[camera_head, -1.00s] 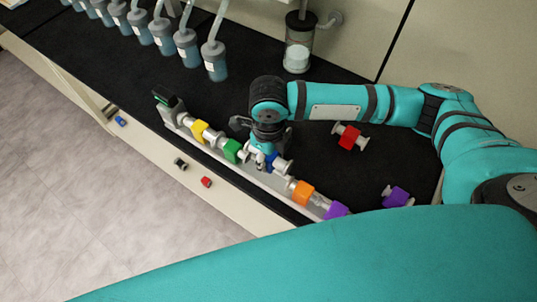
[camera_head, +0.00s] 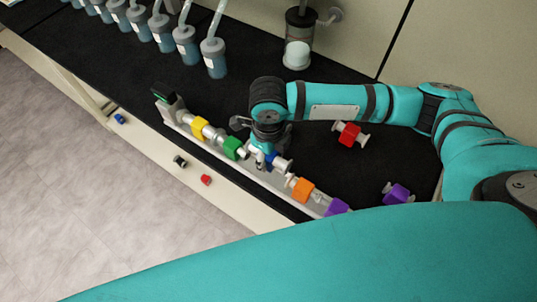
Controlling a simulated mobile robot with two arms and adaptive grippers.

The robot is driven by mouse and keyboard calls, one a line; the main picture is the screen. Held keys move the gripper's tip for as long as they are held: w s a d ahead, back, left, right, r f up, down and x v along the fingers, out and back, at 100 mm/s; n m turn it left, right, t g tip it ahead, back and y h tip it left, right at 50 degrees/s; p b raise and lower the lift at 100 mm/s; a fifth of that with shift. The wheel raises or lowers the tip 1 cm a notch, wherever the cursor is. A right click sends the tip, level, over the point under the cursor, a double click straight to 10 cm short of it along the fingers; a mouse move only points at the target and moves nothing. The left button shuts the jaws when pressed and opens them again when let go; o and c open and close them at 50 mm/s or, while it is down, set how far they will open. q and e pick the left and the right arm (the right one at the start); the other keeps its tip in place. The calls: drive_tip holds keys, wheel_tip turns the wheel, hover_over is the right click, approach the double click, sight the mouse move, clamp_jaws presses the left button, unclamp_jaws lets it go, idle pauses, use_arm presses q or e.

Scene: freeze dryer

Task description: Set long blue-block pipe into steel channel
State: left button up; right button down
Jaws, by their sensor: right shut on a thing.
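The long blue-block pipe (camera_head: 282,164) is under my right gripper (camera_head: 265,160), which is shut on it. Its blue block is partly hidden by the gripper, and its right metal end shows. It sits at or just above the steel channel (camera_head: 247,178), between the green-block pipe (camera_head: 233,149) and the orange-block pipe (camera_head: 301,190). I cannot tell whether it touches the channel. A yellow block (camera_head: 199,128) and a purple block (camera_head: 337,207) are also in the row along the channel. The large teal arm part across the bottom is mine; my left gripper is not in view.
A red-block pipe (camera_head: 349,134) and another purple-block pipe (camera_head: 396,193) lie on the black bench behind the row. Several grey-blue bottles with tubes (camera_head: 214,58) and a glass cylinder (camera_head: 298,45) stand at the back. Small knobs (camera_head: 206,180) are on the bench front.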

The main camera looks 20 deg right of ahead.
drive_tip(key=shift+f+b, duration=0.7)
drive_tip(key=shift+f, duration=1.45)
idle(0.9)
drive_tip(key=shift+f, duration=1.05)
idle(1.0)
drive_tip(key=c, duration=0.7)
unclamp_jaws()
wheel_tip(320, 180, up, 12)
idle(0.5)
